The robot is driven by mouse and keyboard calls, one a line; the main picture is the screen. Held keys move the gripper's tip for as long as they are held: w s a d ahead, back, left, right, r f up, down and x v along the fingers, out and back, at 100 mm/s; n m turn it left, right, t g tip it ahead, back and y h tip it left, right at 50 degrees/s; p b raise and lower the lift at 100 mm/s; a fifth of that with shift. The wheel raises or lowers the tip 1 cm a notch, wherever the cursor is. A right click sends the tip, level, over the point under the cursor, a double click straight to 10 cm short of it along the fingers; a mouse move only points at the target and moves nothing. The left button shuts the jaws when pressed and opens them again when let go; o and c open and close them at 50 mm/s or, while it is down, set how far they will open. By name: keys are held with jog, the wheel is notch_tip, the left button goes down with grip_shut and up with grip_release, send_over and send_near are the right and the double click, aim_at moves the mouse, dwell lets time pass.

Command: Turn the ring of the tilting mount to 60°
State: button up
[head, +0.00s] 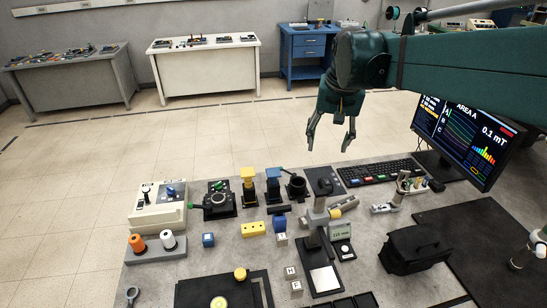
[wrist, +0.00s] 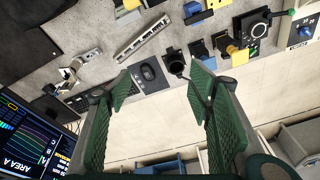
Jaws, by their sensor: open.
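A black ring-shaped piece on a small dark base, which looks like the tilting mount (head: 296,187), stands at the back edge of the grey bench in the head view. It also shows in the wrist view (wrist: 175,63), above the gap between my fingers. I cannot read any angle marks on its ring. A black dial block with a green knob (head: 218,201) stands further left and shows in the wrist view (wrist: 252,27). My gripper (head: 329,143) is open and empty, in the air behind the bench's back edge, apart from the mount. Its green fingers (wrist: 160,84) flank the wrist view.
A blue post (head: 273,181) and a yellow post (head: 249,182) stand left of the mount. A mouse (head: 322,184) on a dark pad is close on its right, then a keyboard (head: 380,172) and monitor (head: 466,137). Open floor (head: 200,135) lies behind the bench.

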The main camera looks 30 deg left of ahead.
jog(key=s+a+f+n+g+p, duration=0.1)
jog(key=a+f, duration=0.1)
jog(key=a, duration=0.8)
jog(key=s+a+f+p, duration=0.2)
jog(key=a+f, duration=0.1)
jog(key=a, duration=0.7)
jog(key=n+g+h+p, duration=0.1)
jog(key=n+h+p, duration=0.1)
send_over(218, 197)
notch_tip(218, 197, down, 21)
jog(key=shift+w+r, duration=0.1)
jog(key=shift+f, duration=0.25)
jog(key=shift+f, duration=3.9)
jog(key=c, duration=0.9)
